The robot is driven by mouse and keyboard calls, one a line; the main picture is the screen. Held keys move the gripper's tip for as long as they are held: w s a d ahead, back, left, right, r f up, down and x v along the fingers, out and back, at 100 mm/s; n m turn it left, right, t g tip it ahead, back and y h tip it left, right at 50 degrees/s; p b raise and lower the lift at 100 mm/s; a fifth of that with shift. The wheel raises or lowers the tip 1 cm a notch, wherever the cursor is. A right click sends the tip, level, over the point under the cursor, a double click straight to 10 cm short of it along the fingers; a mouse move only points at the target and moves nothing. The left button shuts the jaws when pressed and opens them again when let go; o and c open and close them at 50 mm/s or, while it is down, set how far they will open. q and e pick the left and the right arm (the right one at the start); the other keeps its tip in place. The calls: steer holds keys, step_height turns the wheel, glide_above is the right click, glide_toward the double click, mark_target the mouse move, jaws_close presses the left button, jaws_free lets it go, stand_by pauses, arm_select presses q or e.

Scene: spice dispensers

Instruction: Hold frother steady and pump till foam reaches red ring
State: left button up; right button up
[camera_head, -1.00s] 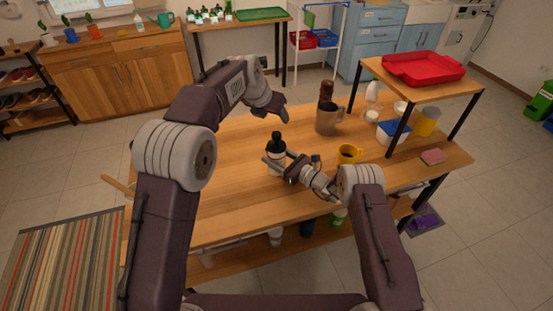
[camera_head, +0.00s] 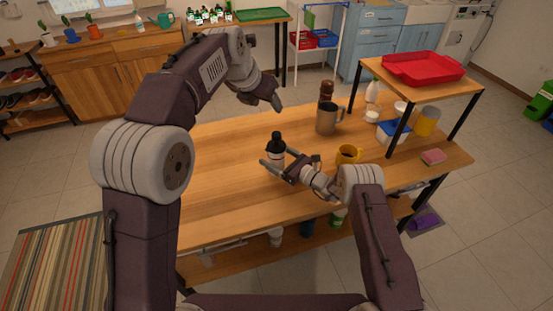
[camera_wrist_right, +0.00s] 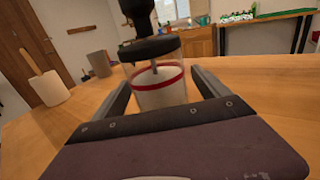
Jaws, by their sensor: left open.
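The frother (camera_head: 276,152) stands upright on the wooden table, with a black lid and knob. In the right wrist view, it (camera_wrist_right: 158,95) is a clear jar with a red ring (camera_wrist_right: 158,84). White contents show below the ring; their exact top is hard to tell. A rod runs through the clear part above. My right gripper (camera_wrist_right: 160,82) has one finger on each side of the jar, apparently touching it low down. My left gripper (camera_head: 277,104) is open and empty, above and behind the frother, apart from its knob.
A raised shelf with a red tray (camera_head: 422,68) occupies the table's right end. The table's left side is clear.

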steer(key=v, duration=1.2)
